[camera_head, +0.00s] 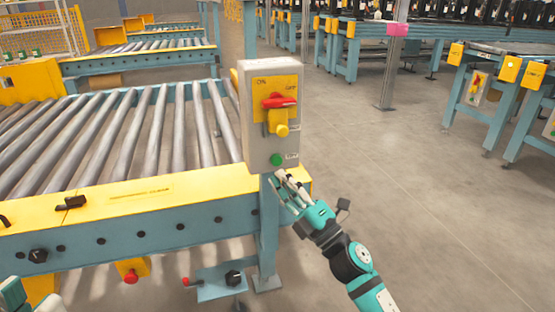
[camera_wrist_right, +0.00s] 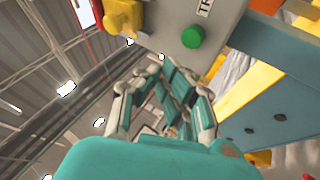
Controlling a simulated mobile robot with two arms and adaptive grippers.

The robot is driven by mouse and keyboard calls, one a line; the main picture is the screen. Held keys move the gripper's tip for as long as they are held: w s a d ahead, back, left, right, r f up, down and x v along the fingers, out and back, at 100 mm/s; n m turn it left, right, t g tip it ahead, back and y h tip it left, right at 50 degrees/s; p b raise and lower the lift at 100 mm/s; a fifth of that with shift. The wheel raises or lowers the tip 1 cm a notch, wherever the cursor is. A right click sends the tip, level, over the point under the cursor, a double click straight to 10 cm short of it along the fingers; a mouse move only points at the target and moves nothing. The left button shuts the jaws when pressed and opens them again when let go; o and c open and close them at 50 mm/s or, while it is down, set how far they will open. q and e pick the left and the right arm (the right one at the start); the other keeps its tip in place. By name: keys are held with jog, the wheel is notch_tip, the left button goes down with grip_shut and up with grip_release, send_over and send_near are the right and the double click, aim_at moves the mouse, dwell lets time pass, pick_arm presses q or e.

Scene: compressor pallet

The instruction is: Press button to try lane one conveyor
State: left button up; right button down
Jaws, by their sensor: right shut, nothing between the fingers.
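A grey control box (camera_head: 268,112) stands on a post at the corner of the roller conveyor (camera_head: 120,130). It has a red switch handle (camera_head: 280,101) on a yellow plate, and a green button (camera_head: 277,160) near its lower edge. The green button also shows in the right wrist view (camera_wrist_right: 192,37), beside a partly cut-off label. My right gripper (camera_head: 281,176) is shut and empty, just below the green button. In the right wrist view its fingers (camera_wrist_right: 160,66) point at the box's lower edge; I cannot tell whether they touch it.
The conveyor's yellow side rail (camera_head: 130,196) and blue frame lie left of the box. A red button (camera_head: 131,277) sits on a yellow mount under the frame, and a small blue bracket (camera_head: 220,282) juts out low. Open floor (camera_head: 430,210) lies to the right.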

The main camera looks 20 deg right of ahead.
jog(key=shift+s, duration=1)
